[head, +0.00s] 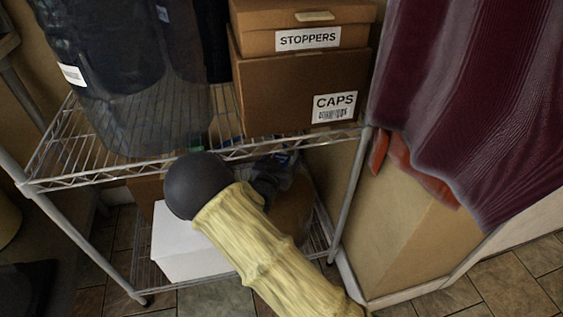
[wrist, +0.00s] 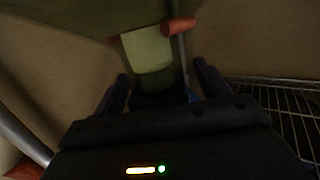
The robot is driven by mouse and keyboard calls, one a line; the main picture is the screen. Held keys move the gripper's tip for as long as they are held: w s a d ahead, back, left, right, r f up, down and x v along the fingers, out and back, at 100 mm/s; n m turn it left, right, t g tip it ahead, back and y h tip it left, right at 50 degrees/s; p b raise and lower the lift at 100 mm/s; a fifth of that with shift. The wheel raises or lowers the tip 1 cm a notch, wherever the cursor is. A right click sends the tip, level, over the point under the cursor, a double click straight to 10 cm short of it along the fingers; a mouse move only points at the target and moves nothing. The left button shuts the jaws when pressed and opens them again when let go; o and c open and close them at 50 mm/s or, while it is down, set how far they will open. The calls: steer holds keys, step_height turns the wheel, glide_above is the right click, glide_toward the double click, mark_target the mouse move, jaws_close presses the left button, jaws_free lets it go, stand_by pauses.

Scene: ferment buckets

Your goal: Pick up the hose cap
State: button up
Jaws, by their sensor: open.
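I cannot pick out the hose cap for certain in either view. In the wrist view, my gripper (wrist: 161,72) is open, with one dark finger on each side. A pale green, roughly cylindrical thing (wrist: 147,47) shows between and beyond the fingers, with a dark bluish patch below it. A reddish-orange piece (wrist: 179,27) lies at its upper right. The picture is dim, and I cannot tell whether either is the cap or whether the fingers touch anything. In the head view, my yellow-sleeved arm reaches to the wire shelf, and my gripper is hidden.
The wire shelf (head: 245,151) carries a box labelled CAPS (head: 270,95), a STOPPERS box (head: 262,42) and a dark wrapped bulk (head: 130,90). A white box (head: 180,248) stands below. A cardboard box (head: 400,225) and maroon cloth (head: 460,100) are at right.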

steer(key=c, duration=1.2)
steer(key=shift+r, duration=0.1)
steer(key=shift+r+p, duration=0.5)
steer(key=shift+r, duration=0.05)
steer(key=shift+s+a+r+p, duration=0.1)
steer(key=shift+s+r+p, duration=0.15)
steer(key=shift+r+p, duration=0.35)
steer(key=shift+s+a+r+p, duration=0.1)
steer(key=shift+s+r+p, duration=0.1)
steer(key=shift+r+p, duration=0.35)
steer(key=f+p+v, duration=0.1)
steer(key=v, duration=0.4)
steer(key=p+v, duration=0.2)
steer(key=v, duration=0.4)
steer(key=f+p+v, duration=0.1)
steer(key=v, duration=0.5)
steer(key=shift+s+f+p, duration=0.2)
steer(key=shift+f+p, duration=0.15)
steer(key=shift+f, duration=0.05)
steer(key=shift+r+b+x, duration=0.1)
steer(key=shift+r+x, duration=0.1)
steer(key=shift+x, duration=1.95)
steer(key=shift+r+b+x, duration=0.1)
steer(key=shift+r+x, duration=0.05)
steer(key=shift+x, duration=2)
steer(key=shift+r+b+x, duration=0.1)
steer(key=shift+r+x, duration=0.1)
steer(key=shift+x, duration=1.95)
